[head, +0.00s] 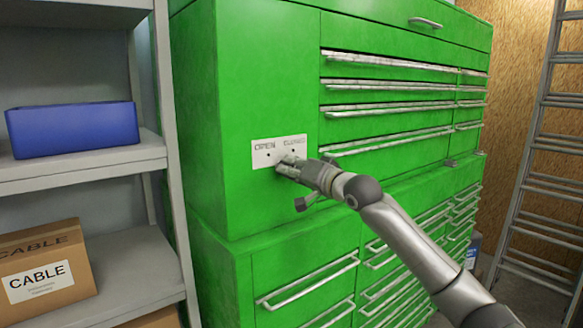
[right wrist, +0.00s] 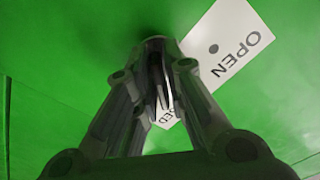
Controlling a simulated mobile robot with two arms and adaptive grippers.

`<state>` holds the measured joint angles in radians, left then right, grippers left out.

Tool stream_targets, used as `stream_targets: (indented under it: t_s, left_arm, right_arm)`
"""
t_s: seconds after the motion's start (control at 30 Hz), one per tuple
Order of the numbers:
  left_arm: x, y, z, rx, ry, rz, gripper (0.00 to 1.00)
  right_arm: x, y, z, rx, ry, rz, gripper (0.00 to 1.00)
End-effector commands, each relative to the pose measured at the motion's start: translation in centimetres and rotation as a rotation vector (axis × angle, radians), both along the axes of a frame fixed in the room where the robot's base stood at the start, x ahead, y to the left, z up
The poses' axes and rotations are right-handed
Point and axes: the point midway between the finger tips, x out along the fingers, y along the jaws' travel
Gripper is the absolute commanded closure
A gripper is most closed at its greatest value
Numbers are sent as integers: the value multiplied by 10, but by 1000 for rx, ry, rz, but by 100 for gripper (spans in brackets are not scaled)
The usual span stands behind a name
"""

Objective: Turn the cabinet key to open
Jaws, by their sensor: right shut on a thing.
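The green cabinet (head: 250,85) fills the middle of the head view. A white plate (head: 263,158) on its side panel reads OPEN at left and CLOSED at right, with a dark dot under each word. My right gripper (head: 284,165) is at the plate, below the CLOSED side. In the right wrist view the plate (right wrist: 232,50) shows OPEN and part of CLOSED, and the fingers (right wrist: 158,75) are closed together against the panel around something small. The key is hidden by the fingers, and its angle cannot be told. My left gripper is not in view.
A grey shelf (head: 75,168) stands close at the left, holding a blue bin (head: 72,130) and a CABLE box (head: 45,270). Drawer handles (head: 385,108) stick out to the right of the plate. A ladder (head: 540,150) leans at the far right.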

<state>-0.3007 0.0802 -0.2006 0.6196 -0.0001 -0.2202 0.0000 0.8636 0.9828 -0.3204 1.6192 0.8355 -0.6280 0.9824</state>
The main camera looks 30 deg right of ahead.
Motion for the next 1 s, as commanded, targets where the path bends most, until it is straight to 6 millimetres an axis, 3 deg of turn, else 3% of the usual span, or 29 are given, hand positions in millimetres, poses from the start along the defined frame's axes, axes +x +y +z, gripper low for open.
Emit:
stream_targets:
  t_s: [1.0]
  left_arm:
    - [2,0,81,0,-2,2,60]
  right_arm:
    - [0,6,5,-900,-68,0,100]
